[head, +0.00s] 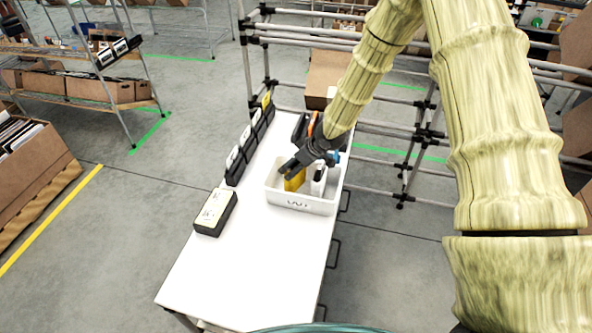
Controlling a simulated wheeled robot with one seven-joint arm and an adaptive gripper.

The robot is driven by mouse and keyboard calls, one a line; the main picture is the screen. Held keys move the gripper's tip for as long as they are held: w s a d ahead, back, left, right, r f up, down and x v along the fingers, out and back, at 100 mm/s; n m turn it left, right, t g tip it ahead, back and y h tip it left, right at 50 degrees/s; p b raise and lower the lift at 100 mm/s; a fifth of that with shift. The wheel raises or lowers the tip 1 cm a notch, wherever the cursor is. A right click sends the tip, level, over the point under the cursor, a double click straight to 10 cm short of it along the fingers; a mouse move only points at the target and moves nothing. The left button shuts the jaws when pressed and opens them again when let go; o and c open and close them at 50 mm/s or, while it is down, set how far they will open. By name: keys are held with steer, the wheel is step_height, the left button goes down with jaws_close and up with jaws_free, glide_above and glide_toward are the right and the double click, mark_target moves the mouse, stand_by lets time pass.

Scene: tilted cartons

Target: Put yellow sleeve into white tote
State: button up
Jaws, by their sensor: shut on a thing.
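The white tote (302,206) stands on the white table, with dark marking on its front wall. My gripper (292,172) reaches down into the tote from the upper right. It is shut on the yellow sleeve (295,181), which is upright within the tote's walls, near the left side. Whether the sleeve touches the tote's floor cannot be told. A white item with a dark top (318,182) stands in the tote just right of the sleeve. My gripper and arm hide the back of the tote.
A dark box with a pale top (214,212) lies on the table (250,262) to the left. A row of dark holders (250,140) lines the table's left edge. A pipe rack (400,130) stands behind on the right. The table's front is clear.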

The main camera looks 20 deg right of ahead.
steer(key=shift+f, duration=1.5)
steer(key=shift+f, duration=0.1)
steer(key=o, duration=1.1)
steer(key=shift+b+v, duration=1)
steer(key=shift+v, duration=5.15)
steer(key=shift+w, duration=0.1)
